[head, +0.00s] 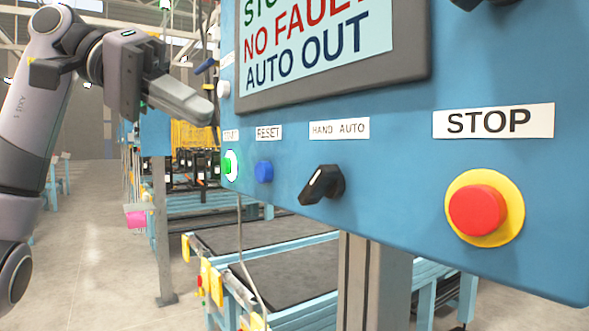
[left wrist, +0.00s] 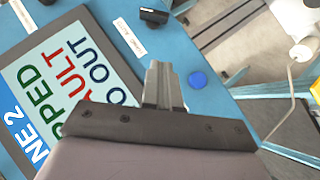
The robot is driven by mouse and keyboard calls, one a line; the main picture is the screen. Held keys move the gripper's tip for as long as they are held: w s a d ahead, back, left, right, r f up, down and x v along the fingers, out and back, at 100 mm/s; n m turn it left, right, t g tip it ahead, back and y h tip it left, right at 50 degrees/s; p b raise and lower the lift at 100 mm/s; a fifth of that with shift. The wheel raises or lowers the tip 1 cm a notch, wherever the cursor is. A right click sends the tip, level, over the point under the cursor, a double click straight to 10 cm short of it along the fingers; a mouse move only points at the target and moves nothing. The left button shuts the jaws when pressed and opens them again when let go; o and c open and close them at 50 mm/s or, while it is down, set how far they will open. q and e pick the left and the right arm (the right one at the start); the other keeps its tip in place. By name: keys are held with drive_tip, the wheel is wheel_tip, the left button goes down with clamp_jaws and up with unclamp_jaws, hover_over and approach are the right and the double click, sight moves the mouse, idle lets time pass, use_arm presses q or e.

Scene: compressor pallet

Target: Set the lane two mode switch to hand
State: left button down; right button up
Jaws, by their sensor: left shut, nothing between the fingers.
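The mode switch (head: 322,186) is a black rotary knob with a white line, below the HAND AUTO label (head: 339,129) on the blue panel. Its grip is tilted, lower end to the left; I cannot tell its setting for certain. In the left wrist view the switch (left wrist: 154,15) is at the top, near its label (left wrist: 130,37). My left gripper (head: 203,110) is shut and empty, left of the panel's edge and screen, apart from the switch. Its fingers (left wrist: 162,84) also show in the left wrist view. My right gripper is not in view.
The panel carries a screen (head: 335,45) reading NO FAULT and AUTO OUT, a lit green button (head: 230,165), a blue RESET button (head: 264,172) and a red STOP button (head: 478,210) on yellow. Conveyors (head: 290,272) lie below and behind. Open floor is at left.

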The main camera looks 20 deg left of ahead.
use_arm(q)
drive_tip(key=b, duration=0.2)
approach(322, 185)
drive_tip(key=w+d+f, duration=0.2)
drive_tip(key=w+f, duration=0.1)
drive_tip(key=f, duration=0.1)
drive_tip(key=shift+w+d, duration=0.4)
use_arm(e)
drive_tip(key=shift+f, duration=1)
